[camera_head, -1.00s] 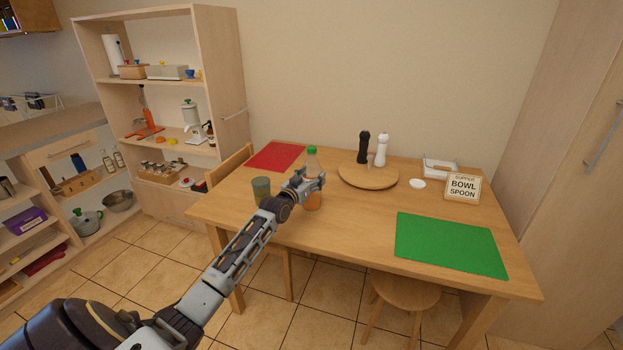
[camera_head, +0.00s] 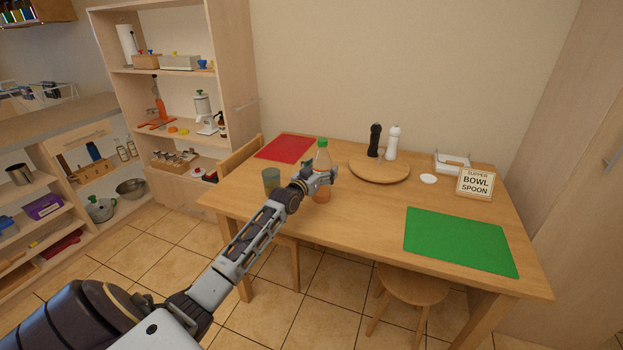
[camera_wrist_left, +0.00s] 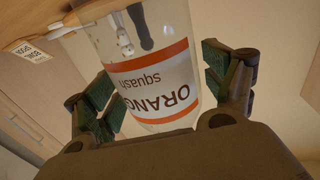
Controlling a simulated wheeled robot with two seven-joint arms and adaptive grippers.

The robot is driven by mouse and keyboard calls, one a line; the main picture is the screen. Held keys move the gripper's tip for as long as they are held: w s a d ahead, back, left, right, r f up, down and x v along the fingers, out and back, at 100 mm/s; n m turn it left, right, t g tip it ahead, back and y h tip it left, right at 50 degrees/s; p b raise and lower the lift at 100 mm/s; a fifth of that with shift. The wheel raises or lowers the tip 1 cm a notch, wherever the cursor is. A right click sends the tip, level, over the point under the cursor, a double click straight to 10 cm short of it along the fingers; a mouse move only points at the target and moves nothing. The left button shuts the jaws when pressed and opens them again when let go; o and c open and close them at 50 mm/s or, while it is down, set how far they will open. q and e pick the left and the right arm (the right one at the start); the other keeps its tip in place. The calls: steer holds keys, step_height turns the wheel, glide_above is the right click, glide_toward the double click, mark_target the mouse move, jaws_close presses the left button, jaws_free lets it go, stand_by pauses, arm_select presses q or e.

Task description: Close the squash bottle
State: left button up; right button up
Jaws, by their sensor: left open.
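The squash bottle (camera_head: 322,157) stands upright on the wooden table, clear with orange liquid and a green cap (camera_head: 322,142) at its top. In the head view I cannot tell whether the cap is tight. My left gripper (camera_head: 327,176) is open at the bottle's middle and hides part of it. In the left wrist view the bottle (camera_wrist_left: 150,60), with its "ORANGE squash" label, stands between the two open fingers (camera_wrist_left: 165,95). Its cap is out of that view. My right gripper is not in view.
A greenish glass (camera_head: 271,181) stands just left of the bottle. A round board (camera_head: 379,172) with black and white mills is behind to the right. A red mat (camera_head: 286,147), a green mat (camera_head: 460,241) and a sign (camera_head: 475,183) lie or stand on the table (camera_head: 360,215).

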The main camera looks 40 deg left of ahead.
arm_select(q)
steer(key=shift+s, duration=0.95)
steer(key=shift+s+d+p, duration=0.1)
steer(key=shift+s+p, duration=0.25)
steer(key=shift+s, duration=2.3)
glide_toward(317, 173)
steer(key=shift+w+p, duration=0.4)
steer(key=shift+w, duration=0.3)
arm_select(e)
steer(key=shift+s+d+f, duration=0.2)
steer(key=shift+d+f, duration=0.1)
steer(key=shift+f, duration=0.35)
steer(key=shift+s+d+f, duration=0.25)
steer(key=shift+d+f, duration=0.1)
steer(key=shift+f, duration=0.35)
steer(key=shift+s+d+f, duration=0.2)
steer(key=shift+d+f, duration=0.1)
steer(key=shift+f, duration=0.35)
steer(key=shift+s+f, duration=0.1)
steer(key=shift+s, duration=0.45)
